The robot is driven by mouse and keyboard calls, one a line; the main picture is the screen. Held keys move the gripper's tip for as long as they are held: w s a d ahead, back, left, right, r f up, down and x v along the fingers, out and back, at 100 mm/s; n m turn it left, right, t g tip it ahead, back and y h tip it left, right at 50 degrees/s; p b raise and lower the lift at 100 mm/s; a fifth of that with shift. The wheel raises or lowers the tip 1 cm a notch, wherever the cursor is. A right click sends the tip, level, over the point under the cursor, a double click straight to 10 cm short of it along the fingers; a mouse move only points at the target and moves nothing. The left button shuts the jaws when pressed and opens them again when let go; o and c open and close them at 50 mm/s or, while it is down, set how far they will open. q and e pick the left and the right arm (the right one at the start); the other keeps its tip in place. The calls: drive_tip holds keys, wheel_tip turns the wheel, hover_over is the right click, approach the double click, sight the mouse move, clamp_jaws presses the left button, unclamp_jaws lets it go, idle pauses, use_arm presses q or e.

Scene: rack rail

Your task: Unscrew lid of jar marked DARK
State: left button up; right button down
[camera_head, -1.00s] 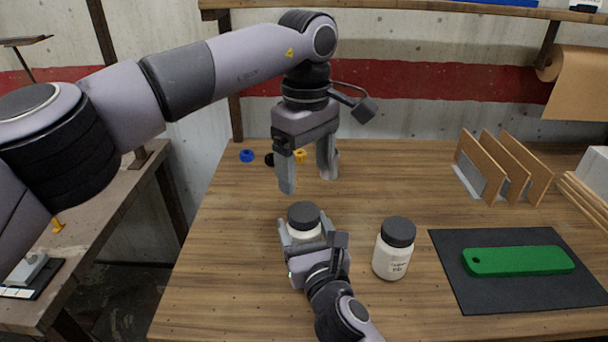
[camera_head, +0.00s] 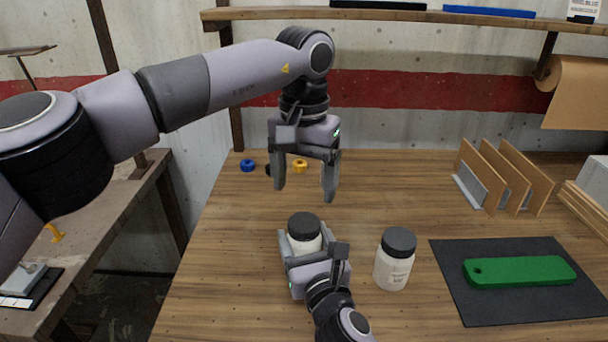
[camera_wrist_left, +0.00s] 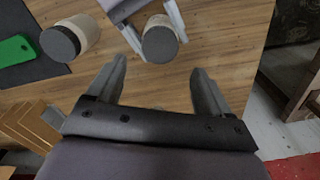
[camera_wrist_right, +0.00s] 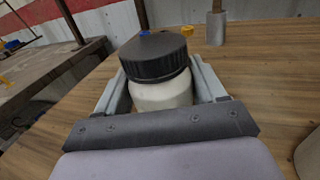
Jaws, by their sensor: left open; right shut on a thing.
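A white jar (camera_head: 305,241) with a dark ribbed lid (camera_head: 304,222) stands upright on the bench. My right gripper (camera_head: 303,249) is shut on its body. In the right wrist view the jar body (camera_wrist_right: 162,94) sits between the fingers below the lid (camera_wrist_right: 154,57); no label shows there. My left gripper (camera_head: 305,194) is open and empty, pointing down above and behind this jar. A second white jar (camera_head: 392,271) with a dark lid (camera_head: 399,241) stands to the right, untouched. Its label has small writing that I cannot read.
A dark mat (camera_head: 450,292) with a green flat piece (camera_head: 520,271) lies at the right. A rack with upright brown boards (camera_head: 503,178) stands behind it. Small blue (camera_head: 248,165) and yellow (camera_head: 300,166) rings lie at the back.

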sight(304, 222)
use_arm(q)
wheel_tip(304, 222, down, 8)
drive_tip(key=shift+r, duration=0.25)
